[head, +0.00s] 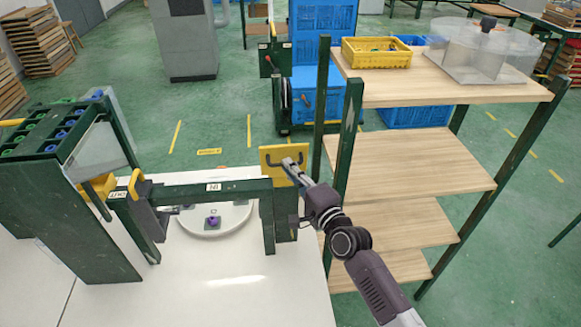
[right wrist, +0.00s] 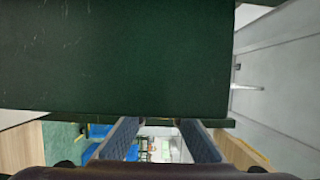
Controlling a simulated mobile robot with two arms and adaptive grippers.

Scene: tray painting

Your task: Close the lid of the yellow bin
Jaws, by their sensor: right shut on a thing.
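A yellow panel (head: 269,154) with a dark U-shaped handle (head: 299,158) stands upright at the right end of the green frame. I cannot tell whether it is the lid of the yellow bin. My right gripper (head: 291,164) reaches it from the lower right and is shut at its handle. In the right wrist view, the two fingers (right wrist: 160,122) lead up to the edge of a dark green panel (right wrist: 120,60), which hides the exact contact. An open yellow crate (head: 376,54) sits on the top shelf. My left gripper is not in view.
The green frame (head: 235,187) marked IN and OUT spans the white table, over a round white tray (head: 190,226) with a purple piece (head: 213,222). A wooden shelf unit (head: 410,160) stands close beside my right arm. Blue crates (head: 318,95) stand behind.

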